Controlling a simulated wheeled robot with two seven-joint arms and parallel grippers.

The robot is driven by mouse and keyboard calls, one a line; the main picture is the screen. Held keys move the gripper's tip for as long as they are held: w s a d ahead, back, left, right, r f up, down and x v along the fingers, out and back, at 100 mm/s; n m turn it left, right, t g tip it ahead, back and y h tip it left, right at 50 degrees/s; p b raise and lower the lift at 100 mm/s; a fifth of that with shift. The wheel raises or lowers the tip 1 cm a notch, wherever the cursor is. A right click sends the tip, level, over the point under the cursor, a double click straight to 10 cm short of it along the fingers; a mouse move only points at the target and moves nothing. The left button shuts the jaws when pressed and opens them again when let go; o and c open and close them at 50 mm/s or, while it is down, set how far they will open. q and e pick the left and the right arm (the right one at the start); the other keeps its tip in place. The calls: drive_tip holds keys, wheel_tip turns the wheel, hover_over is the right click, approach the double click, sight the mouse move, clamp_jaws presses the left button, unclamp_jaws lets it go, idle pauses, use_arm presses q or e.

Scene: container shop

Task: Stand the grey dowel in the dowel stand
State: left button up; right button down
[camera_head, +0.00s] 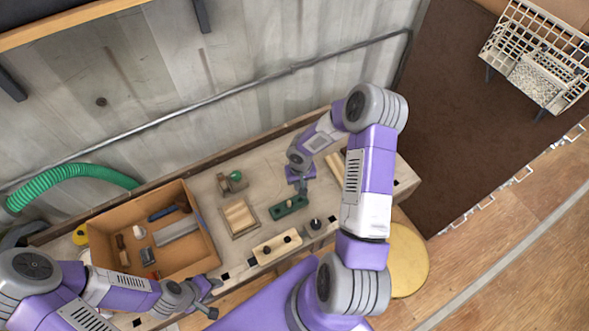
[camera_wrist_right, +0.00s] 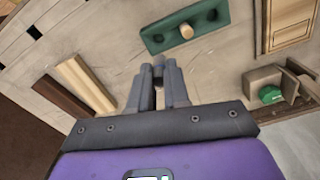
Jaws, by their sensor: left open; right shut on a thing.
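The green dowel stand (camera_head: 289,207) lies on the workbench; it also shows in the right wrist view (camera_wrist_right: 205,22), with dark holes and a light wooden peg (camera_wrist_right: 187,32) upright near its middle. My right gripper (camera_head: 301,187) is just behind the stand in the head view. In the right wrist view my right gripper (camera_wrist_right: 158,80) is shut on the grey dowel (camera_wrist_right: 158,62); only a short part of it shows between the fingertips, apart from the stand in the picture. Its height above the bench is unclear. My left gripper (camera_head: 210,296) is open and empty near the bench's front edge.
A cardboard box (camera_head: 98,236) with loose items stands at left. A wooden tray (camera_head: 238,218), a light block with holes (camera_head: 277,247) and a dark piece with a black knob (camera_head: 315,225) lie near the stand. Wooden strips (camera_wrist_right: 85,86) lie beyond my right gripper.

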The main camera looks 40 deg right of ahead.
drive_tip(key=shift+s+d+f+b, duration=0.1)
drive_tip(key=shift+s+f+b, duration=0.1)
drive_tip(key=shift+f+b, duration=1.65)
drive_tip(key=shift+f, duration=1.1)
drive_tip(key=shift+f+b, duration=0.35)
drive_tip(key=shift+b, duration=0.7)
drive_tip(key=shift+f+b, duration=0.85)
drive_tip(key=shift+b, duration=0.2)
idle(0.4)
drive_tip(key=c, duration=1)
unclamp_jaws()
drive_tip(key=shift+r+p, duration=2.2)
drive_tip(key=shift+r, duration=1.3)
